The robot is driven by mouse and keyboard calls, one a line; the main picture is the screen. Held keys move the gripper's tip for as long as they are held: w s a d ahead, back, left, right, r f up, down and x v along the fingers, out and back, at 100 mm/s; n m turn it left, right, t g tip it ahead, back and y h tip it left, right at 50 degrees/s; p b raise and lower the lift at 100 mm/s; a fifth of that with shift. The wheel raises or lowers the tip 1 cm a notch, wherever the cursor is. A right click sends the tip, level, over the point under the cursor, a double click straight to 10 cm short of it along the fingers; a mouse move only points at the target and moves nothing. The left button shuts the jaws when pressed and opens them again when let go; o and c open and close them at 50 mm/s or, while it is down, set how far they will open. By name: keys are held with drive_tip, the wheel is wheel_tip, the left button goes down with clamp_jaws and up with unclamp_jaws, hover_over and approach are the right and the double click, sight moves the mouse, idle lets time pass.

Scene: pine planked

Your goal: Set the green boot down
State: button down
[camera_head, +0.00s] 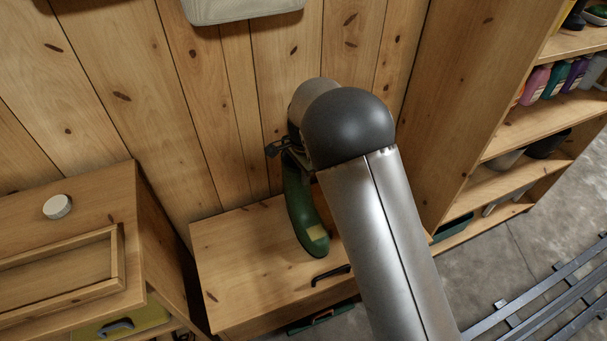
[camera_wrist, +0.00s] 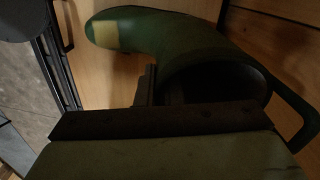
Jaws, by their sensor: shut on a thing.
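The green boot (camera_head: 300,207) hangs below my gripper (camera_head: 295,158), with its yellow-patched toe toward the front of the low wooden bench (camera_head: 235,262). In the wrist view the boot (camera_wrist: 185,38) lies across the top, its toe at the left and its dark opening near the jaws. My gripper (camera_wrist: 150,88) is shut on the boot near its upper rim. I cannot tell whether the sole touches the bench top. My arm hides part of the bench's right side.
A wooden cabinet (camera_head: 150,225) with a round white object (camera_head: 57,206) stands at the left. Shelves (camera_head: 535,125) with bottles stand at the right. A plank wall is close behind the bench. The bench top left of the boot is clear. Metal slats (camera_head: 550,300) lie lower right.

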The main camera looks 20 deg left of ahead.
drive_tip(key=shift+f, duration=0.1)
drive_tip(key=c, duration=1.6)
unclamp_jaws()
